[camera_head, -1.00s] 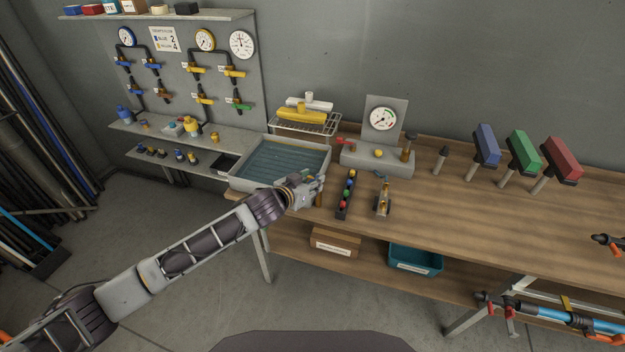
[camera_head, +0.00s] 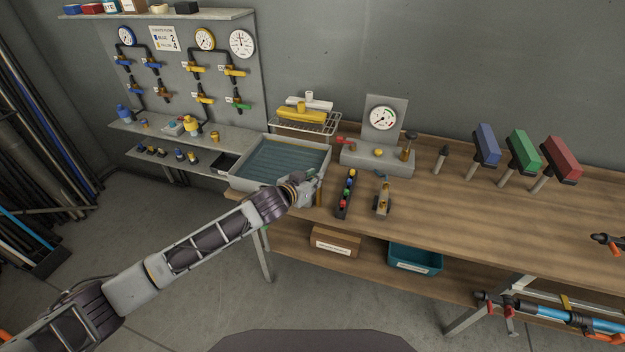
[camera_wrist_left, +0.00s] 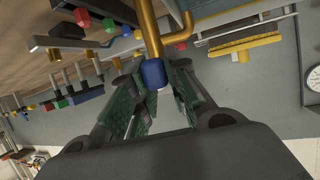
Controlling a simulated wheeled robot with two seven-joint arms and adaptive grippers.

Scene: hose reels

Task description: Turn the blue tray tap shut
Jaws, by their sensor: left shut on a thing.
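The blue tray tap shows in the left wrist view as a small blue handle (camera_wrist_left: 152,73) by a brass pipe (camera_wrist_left: 149,28). My left gripper (camera_wrist_left: 155,88) has its fingers on both sides of the blue handle and is shut on it. In the head view the left gripper (camera_head: 318,186) is at the front right corner of the grey tray (camera_head: 327,160). The gripper and wrist hide the tap there. I cannot tell how far the tap is turned.
A rack of colored fittings (camera_head: 350,193) and a small brass fitting on a stand (camera_head: 383,200) stand just right of the gripper. A gauge stand (camera_head: 377,160) and a wire rack (camera_head: 330,126) are behind. The bench's right part has clear wood.

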